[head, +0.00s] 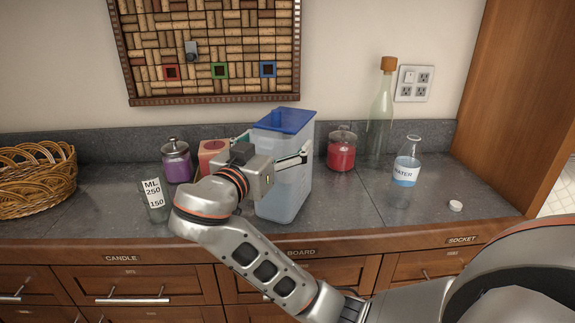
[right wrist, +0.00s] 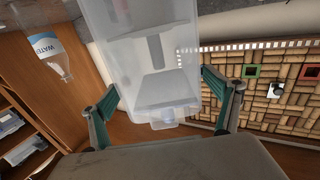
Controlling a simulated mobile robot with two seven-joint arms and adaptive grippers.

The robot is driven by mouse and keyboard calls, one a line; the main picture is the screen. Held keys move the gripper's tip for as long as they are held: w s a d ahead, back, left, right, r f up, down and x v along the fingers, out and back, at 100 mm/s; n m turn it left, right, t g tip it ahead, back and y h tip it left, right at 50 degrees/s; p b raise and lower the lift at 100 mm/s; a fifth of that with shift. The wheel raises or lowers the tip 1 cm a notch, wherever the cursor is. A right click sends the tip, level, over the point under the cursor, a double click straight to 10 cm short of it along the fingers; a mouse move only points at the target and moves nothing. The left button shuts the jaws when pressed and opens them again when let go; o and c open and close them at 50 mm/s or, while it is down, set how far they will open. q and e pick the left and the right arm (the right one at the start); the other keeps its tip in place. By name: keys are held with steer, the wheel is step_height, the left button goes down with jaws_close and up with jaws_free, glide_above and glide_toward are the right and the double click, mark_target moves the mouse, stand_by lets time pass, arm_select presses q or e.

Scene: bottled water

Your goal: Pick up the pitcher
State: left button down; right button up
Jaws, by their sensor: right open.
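The pitcher (head: 283,190) is a tall clear container with a blue lid. It stands upright on the counter, near the middle of the head view. In the right wrist view its clear body (right wrist: 150,60) appears tilted and fills the upper middle. My right gripper (head: 274,147) is open, with one finger on each side of the pitcher's upper part. In the right wrist view the teal fingers of the gripper (right wrist: 160,90) flank the pitcher. I cannot tell whether they touch it. My left gripper is not in view.
Left are a wicker basket (head: 35,180), measuring glass (head: 155,200), purple jar (head: 177,162) and orange candle box (head: 213,155). Right are a red jar (head: 342,152), corked bottle (head: 380,115), water bottle (head: 406,172) and white cap (head: 455,206). The front right counter is mostly clear.

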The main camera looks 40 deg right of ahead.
steer(key=shift+x, duration=1.55)
steer(key=c, duration=2)
